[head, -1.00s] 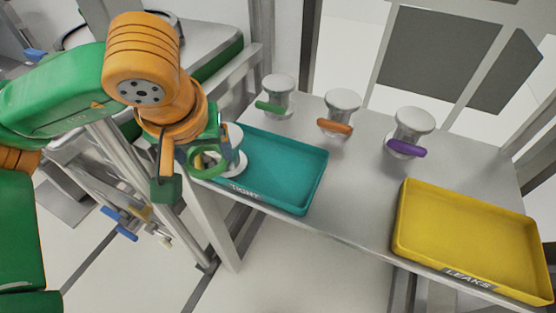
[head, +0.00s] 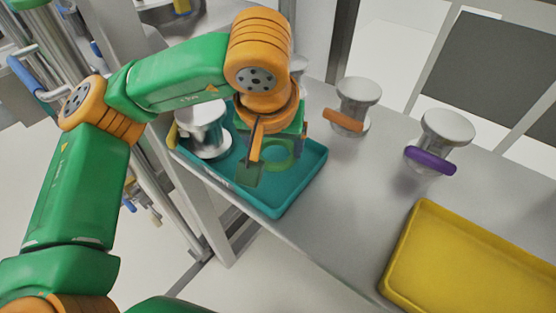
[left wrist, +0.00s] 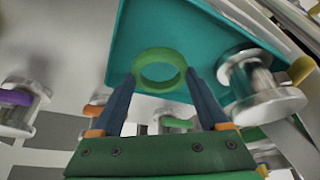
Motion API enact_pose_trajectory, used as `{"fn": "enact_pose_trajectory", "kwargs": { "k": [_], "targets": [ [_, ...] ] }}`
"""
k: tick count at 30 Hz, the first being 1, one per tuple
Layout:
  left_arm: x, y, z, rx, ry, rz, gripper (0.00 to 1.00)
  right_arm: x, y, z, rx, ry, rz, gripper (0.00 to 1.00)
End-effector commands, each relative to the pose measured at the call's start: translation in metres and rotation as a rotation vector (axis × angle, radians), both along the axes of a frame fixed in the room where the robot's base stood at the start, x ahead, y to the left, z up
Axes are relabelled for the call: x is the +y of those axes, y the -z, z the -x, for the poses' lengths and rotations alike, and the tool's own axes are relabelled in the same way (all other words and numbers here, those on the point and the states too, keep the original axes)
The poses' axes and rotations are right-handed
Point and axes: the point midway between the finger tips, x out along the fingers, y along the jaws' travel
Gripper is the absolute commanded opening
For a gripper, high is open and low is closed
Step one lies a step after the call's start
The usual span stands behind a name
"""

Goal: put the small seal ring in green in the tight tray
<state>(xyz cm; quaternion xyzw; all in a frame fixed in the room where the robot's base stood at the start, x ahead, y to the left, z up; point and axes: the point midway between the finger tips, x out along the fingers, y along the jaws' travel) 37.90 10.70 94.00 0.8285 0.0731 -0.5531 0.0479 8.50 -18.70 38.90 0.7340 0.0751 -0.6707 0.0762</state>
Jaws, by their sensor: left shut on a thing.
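My left gripper (head: 268,160) is shut on the green seal ring (head: 280,167) and hangs over the teal tray (head: 312,172). In the left wrist view the ring (left wrist: 160,84) sits between the tips of the two dark fingers (left wrist: 162,76), with the teal tray (left wrist: 190,30) behind it. Whether the ring touches the tray floor I cannot tell. The tray's label is partly visible on its front edge; it read TIGHT earlier. My right gripper is not in view.
A metal valve (head: 205,132) with a yellow handle stands at the tray's left end. Valves with orange (head: 344,120) and purple (head: 430,160) handles stand on the bench (head: 350,190). A green-handled valve (left wrist: 178,123) is partly hidden. A yellow tray (head: 450,260) lies right.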

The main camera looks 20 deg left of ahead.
Motion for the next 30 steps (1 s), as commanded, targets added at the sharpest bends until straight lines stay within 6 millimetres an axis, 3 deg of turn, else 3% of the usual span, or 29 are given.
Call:
{"fn": "enact_pose_trajectory", "kwargs": {
  "k": [6,16,17,19,26,30],
  "targets": [
    [-0.006,0.037,0.000,0.003,0.003,-0.001,0.25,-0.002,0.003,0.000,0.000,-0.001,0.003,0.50],
    [-0.006,0.042,-0.001,0.000,0.001,0.000,0.25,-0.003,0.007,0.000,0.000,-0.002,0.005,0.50],
    [-0.006,0.042,-0.001,0.000,0.001,0.000,0.80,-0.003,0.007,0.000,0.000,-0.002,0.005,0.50],
    [-0.006,0.040,-0.001,0.000,0.001,0.000,0.99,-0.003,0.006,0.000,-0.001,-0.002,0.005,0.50],
    [-0.005,0.039,-0.001,0.000,0.001,0.000,1.00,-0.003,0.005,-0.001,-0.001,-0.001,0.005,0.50],
    [-0.006,0.027,0.002,-0.002,0.001,0.000,1.00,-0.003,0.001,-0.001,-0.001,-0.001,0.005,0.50]
  ]
}}
